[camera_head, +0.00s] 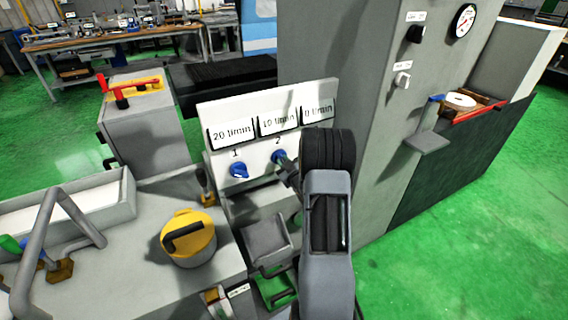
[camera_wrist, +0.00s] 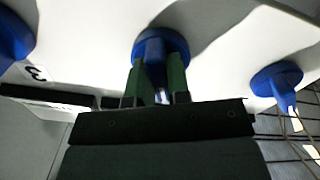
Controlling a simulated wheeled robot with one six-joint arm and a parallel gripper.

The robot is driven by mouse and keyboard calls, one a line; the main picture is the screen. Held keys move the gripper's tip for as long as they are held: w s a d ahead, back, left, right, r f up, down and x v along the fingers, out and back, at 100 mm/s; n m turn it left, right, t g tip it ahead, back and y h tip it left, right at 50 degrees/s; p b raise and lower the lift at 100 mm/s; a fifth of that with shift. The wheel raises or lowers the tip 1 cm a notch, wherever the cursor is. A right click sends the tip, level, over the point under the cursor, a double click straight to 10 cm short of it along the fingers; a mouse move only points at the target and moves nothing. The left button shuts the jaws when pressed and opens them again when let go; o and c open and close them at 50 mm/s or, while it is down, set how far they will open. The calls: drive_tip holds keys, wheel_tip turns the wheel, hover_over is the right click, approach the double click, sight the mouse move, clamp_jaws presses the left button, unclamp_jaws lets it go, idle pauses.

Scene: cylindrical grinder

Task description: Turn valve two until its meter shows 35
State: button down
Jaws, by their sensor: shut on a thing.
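A white panel (camera_head: 213,162) carries three meters above numbered blue valves. Valve two (camera_head: 278,156) sits under the "2" label, and its meter (camera_head: 279,122) appears to read 10 l/min. My gripper (camera_head: 285,164) comes from the right and is shut on valve two. In the wrist view, its two green fingers (camera_wrist: 156,82) stand on either side of the blue valve two (camera_wrist: 162,45). Valve one (camera_head: 239,171) is to its left, with a meter (camera_head: 232,134) that appears to read 20 l/min. Valve three is hidden behind my arm in the head view.
In the wrist view, valve three (camera_wrist: 12,35) is at upper left and valve one (camera_wrist: 276,80) at right, both close to my gripper. A grey machine cabinet (camera_head: 335,75) rises behind.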

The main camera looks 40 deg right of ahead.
drive_tip(key=shift+f+b, duration=0.15)
drive_tip(key=shift+b, duration=0.2)
drive_tip(key=n+b, duration=0.1)
drive_tip(key=b, duration=0.1)
drive_tip(key=n+b, duration=0.2)
drive_tip(key=b, duration=0.1)
drive_tip(key=shift+f+b, duration=0.25)
drive_tip(key=shift+b, duration=0.05)
drive_tip(key=n+b, duration=0.6)
drive_tip(key=b, duration=0.5)
drive_tip(key=shift+r+n, duration=0.1)
drive_tip(key=shift+n, duration=0.2)
drive_tip(key=n+b, duration=0.4)
drive_tip(key=b, duration=0.2)
drive_tip(key=shift+r, duration=0.1)
drive_tip(key=n+b, duration=0.3)
drive_tip(key=b, duration=0.1)
drive_tip(key=shift+r, duration=0.2)
drive_tip(key=shift+r+n+b, duration=0.1)
drive_tip(key=shift+n+b, duration=0.7)
drive_tip(key=shift+n, duration=0.2)
drive_tip(key=shift+r, duration=0.1)
